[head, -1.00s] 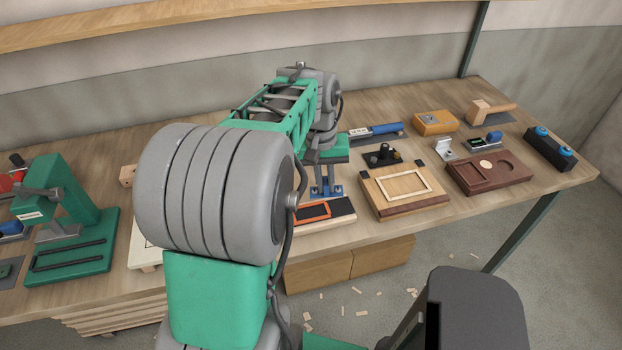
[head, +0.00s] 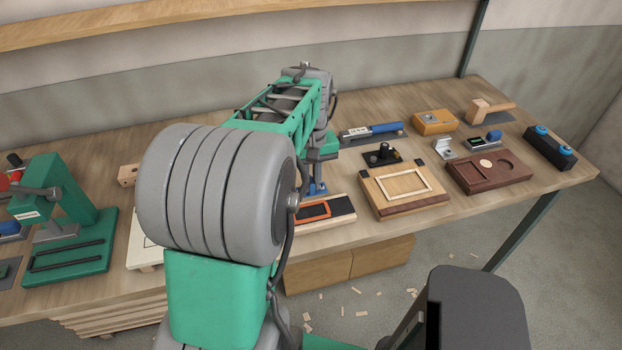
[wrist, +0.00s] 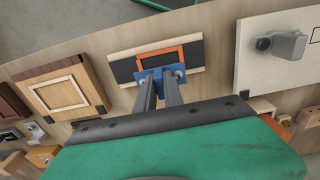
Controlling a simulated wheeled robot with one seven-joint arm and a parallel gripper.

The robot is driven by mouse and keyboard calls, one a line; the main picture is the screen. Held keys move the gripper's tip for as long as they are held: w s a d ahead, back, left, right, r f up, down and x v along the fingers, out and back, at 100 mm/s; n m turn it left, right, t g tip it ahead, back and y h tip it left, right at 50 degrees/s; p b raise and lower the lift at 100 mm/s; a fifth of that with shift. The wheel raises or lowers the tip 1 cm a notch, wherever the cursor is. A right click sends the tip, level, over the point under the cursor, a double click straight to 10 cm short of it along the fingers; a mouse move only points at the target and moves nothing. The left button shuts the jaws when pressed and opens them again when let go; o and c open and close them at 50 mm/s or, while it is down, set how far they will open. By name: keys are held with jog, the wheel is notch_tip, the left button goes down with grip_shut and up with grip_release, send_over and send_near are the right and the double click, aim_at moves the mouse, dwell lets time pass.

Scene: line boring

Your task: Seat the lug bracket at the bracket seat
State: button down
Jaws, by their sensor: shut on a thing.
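The lug bracket (wrist: 166,76) is a small blue piece with pale round spots on its ends. My gripper (wrist: 161,82) is shut on it, with its two grey fingers at the bracket. In the wrist view it overlaps the near edge of an orange rectangular frame (wrist: 182,50) on a wood board with black panels (wrist: 123,70), which looks like the bracket seat. I cannot tell whether the bracket touches the board. In the head view a bit of the blue bracket (head: 317,187) shows just behind the orange frame (head: 314,210); my arm hides most of the gripper.
Right of the board is a wooden block with a pale frame (head: 404,183), then a dark brown tray (head: 490,172). A blue-handled tool (head: 372,132) lies behind. A green press (head: 66,220) stands at the left. A white board (wrist: 268,60) flanks the seat board.

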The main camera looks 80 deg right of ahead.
jog(key=shift+f+b, duration=1.8)
jog(key=shift+f, duration=1.65)
jog(key=shift+f+b, duration=0.5)
jog(key=shift+f, duration=0.4)
jog(key=c, duration=1.4)
grip_release()
jog(key=shift+r+p, duration=3)
jog(key=shift+r, duration=1.05)
